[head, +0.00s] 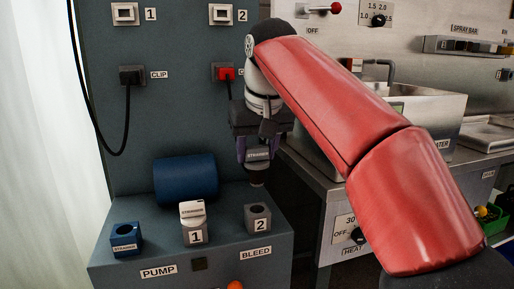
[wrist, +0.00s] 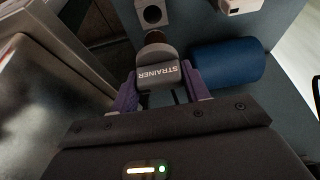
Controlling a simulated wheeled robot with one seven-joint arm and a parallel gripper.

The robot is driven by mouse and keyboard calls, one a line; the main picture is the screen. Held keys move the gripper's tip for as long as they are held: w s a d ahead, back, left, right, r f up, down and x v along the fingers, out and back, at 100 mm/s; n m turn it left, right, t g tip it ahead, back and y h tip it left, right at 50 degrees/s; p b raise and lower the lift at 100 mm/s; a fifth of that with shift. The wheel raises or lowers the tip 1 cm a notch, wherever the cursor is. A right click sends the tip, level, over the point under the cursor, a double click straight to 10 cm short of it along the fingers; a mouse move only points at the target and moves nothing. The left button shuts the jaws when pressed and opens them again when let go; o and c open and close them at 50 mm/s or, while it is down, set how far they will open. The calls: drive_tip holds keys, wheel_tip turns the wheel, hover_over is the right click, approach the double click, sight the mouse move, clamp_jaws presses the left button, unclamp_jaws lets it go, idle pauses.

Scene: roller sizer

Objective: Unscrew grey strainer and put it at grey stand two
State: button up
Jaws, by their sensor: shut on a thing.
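My gripper (head: 258,146) is shut on the grey strainer (head: 258,156), which has a "STRAINER" label. In the wrist view the strainer (wrist: 158,76) sits between the purple fingers, with its brown end pointing away from my gripper. Grey stand two (head: 257,219) is a grey block marked "2" with an open round hole in its top. The strainer hangs above the stand, its lower end apart from it by a small gap. The stand's hole (wrist: 152,14) shows empty in the wrist view, just beyond the brown end.
A white strainer (head: 192,209) sits in the stand marked "1" (head: 195,236). A blue block (head: 125,240) labelled "STRAINER" stands at the left. A blue cylinder (head: 186,178) lies behind the stands. A steel sink unit (head: 425,115) is at the right.

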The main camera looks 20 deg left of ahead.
sight(258, 162)
drive_tip(key=shift+f+b, duration=1.65)
drive_tip(key=shift+f, duration=0.75)
drive_tip(key=shift+r+p, duration=0.1)
drive_tip(key=shift+p, duration=0.7)
drive_tip(key=shift+f+b, duration=2.2)
drive_tip(key=shift+f, duration=0.7)
drive_tip(key=o, duration=1.2)
drive_tip(key=shift+o, duration=0.2)
drive_tip(key=shift+r, duration=0.1)
drive_tip(key=p+v, duration=0.2)
drive_tip(key=v, duration=0.5)
drive_tip(key=shift+p, duration=0.3)
drive_tip(key=shift+s+d+r, duration=0.1)
drive_tip(key=shift+s+r, duration=0.05)
drive_tip(key=shift+r, duration=0.15)
